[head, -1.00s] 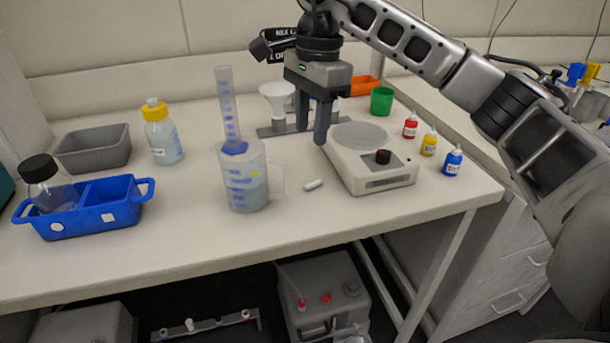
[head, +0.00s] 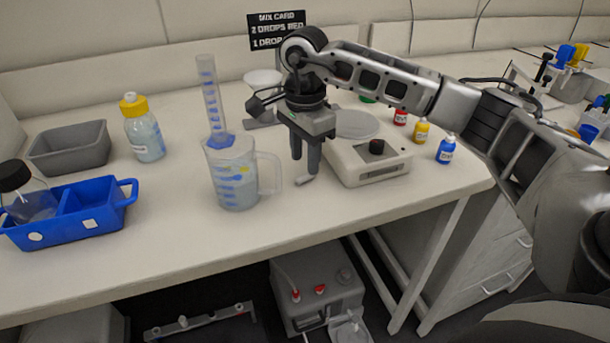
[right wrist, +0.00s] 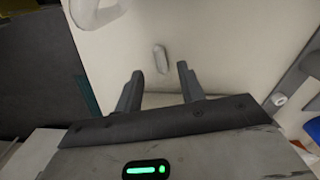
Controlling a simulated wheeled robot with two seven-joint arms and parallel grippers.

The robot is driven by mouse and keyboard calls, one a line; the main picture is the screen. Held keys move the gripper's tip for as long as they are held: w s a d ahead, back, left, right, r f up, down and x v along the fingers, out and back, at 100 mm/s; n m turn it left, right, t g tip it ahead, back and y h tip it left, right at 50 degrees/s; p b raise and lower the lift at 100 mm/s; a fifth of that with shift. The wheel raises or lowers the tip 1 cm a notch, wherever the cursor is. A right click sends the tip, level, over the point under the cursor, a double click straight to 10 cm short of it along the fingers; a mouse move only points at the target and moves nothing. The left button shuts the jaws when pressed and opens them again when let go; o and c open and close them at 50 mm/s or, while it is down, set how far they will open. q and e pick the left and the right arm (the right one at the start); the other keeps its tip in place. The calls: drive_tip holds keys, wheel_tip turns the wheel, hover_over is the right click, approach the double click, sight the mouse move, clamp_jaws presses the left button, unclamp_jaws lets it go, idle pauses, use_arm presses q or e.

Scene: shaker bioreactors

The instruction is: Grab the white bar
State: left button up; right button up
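The small white bar (head: 305,180) lies on the bench between the measuring jug and the stirrer plate. In the right wrist view the white bar (right wrist: 160,59) lies ahead of the fingertips, roughly in line with the gap between them. My right gripper (head: 304,167) is open, pointing down close above the bar; nothing is between its fingers. The right gripper also shows in the right wrist view (right wrist: 159,82), with its two fingers apart. My left gripper is not in view.
A measuring jug (head: 236,180) stands just left of the bar, its handle towards it. The stirrer plate (head: 373,168) is close on the right. Dropper bottles (head: 446,149) stand farther right. The bench front edge is near; a blue caddy (head: 80,228) is at left.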

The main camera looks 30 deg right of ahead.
sight(305, 175)
wheel_tip(305, 175, down, 3)
drive_tip(key=shift+d+r, duration=0.1)
drive_tip(key=shift+r, duration=0.05)
drive_tip(key=shift+f, duration=0.5)
clamp_jaws()
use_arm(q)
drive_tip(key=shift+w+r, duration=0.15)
use_arm(e)
drive_tip(key=shift+r, duration=0.1)
drive_tip(key=shift+w+r, duration=0.1)
drive_tip(key=shift+r, duration=0.3)
wheel_tip(305, 175, up, 2)
drive_tip(key=shift+r+b, duration=0.15)
drive_tip(key=shift+b, duration=0.25)
use_arm(q)
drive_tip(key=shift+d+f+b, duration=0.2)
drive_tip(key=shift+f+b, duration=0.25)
drive_tip(key=shift+b, duration=0.2)
use_arm(e)
drive_tip(key=s+a+r, duration=0.9)
drive_tip(key=s, duration=0.1)
drive_tip(key=shift+s+a+r, duration=0.15)
drive_tip(key=shift+a+r, duration=0.2)
drive_tip(key=shift+r, duration=0.05)
